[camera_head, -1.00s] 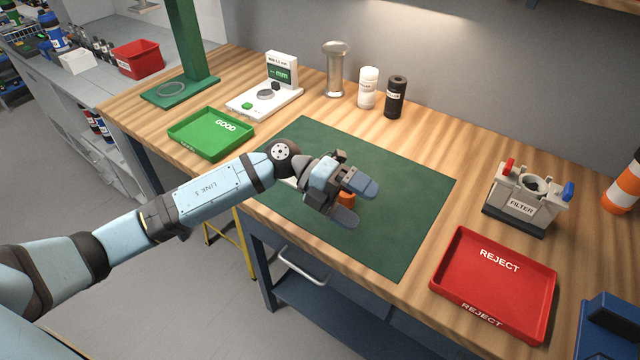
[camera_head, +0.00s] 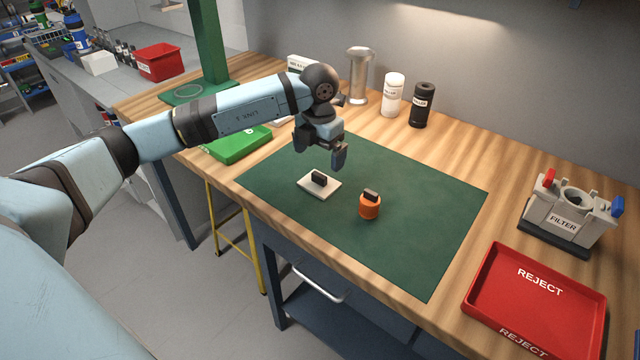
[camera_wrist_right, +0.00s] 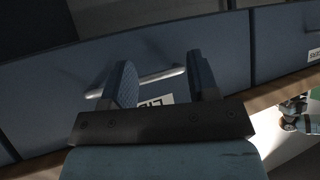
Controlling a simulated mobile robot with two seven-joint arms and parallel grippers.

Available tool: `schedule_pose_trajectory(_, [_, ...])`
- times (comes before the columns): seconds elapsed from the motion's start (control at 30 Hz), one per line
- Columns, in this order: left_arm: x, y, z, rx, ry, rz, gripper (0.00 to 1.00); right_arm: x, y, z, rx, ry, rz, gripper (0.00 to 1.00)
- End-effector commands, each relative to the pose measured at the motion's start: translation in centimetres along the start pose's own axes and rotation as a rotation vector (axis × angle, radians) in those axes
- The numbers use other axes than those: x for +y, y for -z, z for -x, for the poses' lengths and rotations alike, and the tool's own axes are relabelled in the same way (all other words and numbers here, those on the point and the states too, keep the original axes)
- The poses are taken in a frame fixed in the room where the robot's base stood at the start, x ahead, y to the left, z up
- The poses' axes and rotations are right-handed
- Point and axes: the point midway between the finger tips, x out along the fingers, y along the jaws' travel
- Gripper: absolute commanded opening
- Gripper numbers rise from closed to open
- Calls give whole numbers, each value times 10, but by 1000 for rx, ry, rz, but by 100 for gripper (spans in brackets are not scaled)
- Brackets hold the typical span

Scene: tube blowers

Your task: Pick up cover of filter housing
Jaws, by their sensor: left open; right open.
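A flat whitish square plate with a dark grip on top (camera_head: 331,188), which looks like the cover, lies on the green mat (camera_head: 420,245). An orange cylinder with a dark top (camera_head: 370,207) stands to its right, apart from it. The grey filter housing (camera_head: 567,221) stands at the right, its round top opening uncovered. My left gripper (camera_head: 323,160) is open and empty, pointing down above the mat just behind the plate. In the right wrist view, my right gripper (camera_wrist_right: 163,88) is open and empty in front of blue drawer fronts.
A red REJECT tray (camera_head: 480,290) sits at the front right. A green tray (camera_head: 235,147) and a partly hidden white device are behind my left arm. A metal cylinder (camera_head: 358,78), a white bottle (camera_head: 392,95) and a black bottle (camera_head: 422,105) stand along the back. The mat's right part is clear.

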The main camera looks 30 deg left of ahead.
Motion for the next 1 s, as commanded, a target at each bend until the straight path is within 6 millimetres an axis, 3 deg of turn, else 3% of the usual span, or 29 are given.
schedule_pose_trajectory(0.1, [0,0,-14,1,2,-1,100,1,0,0,0,0,3,55])
schedule_pose_trajectory(0.33, [-1,0,-27,2,2,-1,100,1,-1,0,0,-1,4,55])
schedule_pose_trajectory(0.6, [-1,-2,-66,3,2,-1,100,1,-2,0,-1,-1,4,55])
schedule_pose_trajectory(0.87, [-1,-2,-70,0,2,-2,100,1,-2,0,-2,-1,4,55])
schedule_pose_trajectory(1.0, [-1,-2,-70,0,2,-1,68,1,-3,0,-3,-1,3,55])
